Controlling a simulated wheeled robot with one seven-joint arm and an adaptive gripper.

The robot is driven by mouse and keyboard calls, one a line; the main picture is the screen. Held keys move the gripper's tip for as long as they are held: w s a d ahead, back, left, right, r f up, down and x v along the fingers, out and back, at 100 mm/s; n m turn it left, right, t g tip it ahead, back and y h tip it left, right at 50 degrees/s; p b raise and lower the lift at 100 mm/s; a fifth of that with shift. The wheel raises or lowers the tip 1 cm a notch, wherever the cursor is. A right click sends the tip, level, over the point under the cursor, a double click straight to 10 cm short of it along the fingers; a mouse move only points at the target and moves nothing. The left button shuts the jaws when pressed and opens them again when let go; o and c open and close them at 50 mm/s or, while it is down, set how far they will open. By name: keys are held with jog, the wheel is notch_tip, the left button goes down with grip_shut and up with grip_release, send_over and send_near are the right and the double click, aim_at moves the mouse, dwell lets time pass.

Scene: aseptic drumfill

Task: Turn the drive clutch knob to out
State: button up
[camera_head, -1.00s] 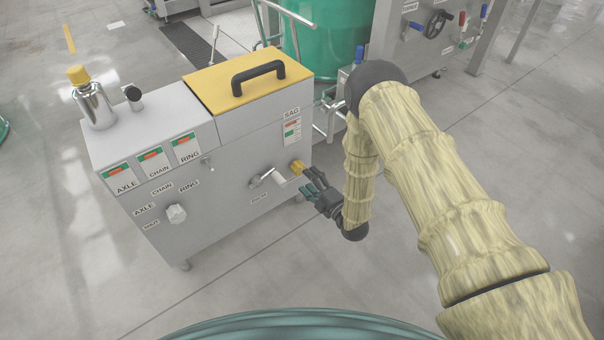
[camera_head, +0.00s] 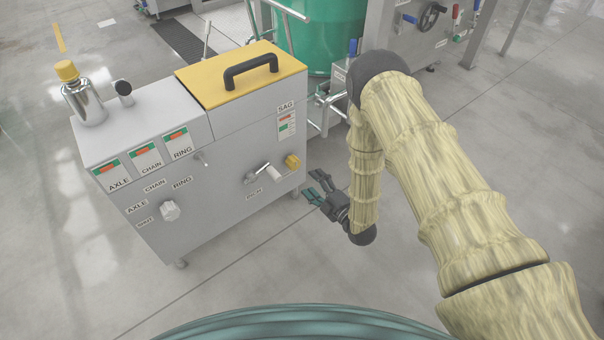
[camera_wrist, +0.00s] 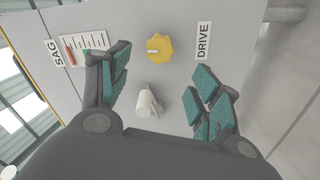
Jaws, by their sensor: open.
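The yellow drive clutch knob (camera_head: 292,161) sits on the grey cabinet's front, near its right edge. In the wrist view the knob (camera_wrist: 160,46) carries a pale bar lying roughly sideways, beside the "DRIVE" label (camera_wrist: 203,41). I cannot make out any in or out marking. My gripper (camera_head: 316,185) is open and empty, off the cabinet front, below and right of the knob in the head view. In the wrist view my gripper (camera_wrist: 161,76) has its teal-padded fingers spread, with the knob showing beyond and between them, untouched.
A white crank handle (camera_wrist: 146,103) juts from the panel near the knob. The grey cabinet (camera_head: 225,195) also bears a white faceted knob (camera_head: 170,211), a small lever and labelled indicators. Its yellow lid (camera_head: 215,90) has a black handle. Open floor lies to the right.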

aim_at(296, 166)
jog(key=w+a+m+b, duration=0.2)
jog(key=m+b, duration=0.1)
jog(key=m, duration=0.1)
jog(key=w+a+m+b, duration=0.1)
jog(key=w+m+b, duration=0.2)
jog(key=m+b, duration=0.1)
jog(key=w+a+m+b, duration=0.2)
jog(key=w+m+b, duration=0.1)
jog(key=m+b, duration=0.1)
jog(key=shift+w+a+f+m, duration=0.1)
jog(key=shift+a+m, duration=0.2)
jog(key=shift+w+a+b, duration=0.4)
jog(key=shift+w, duration=0.15)
jog(key=c, duration=1)
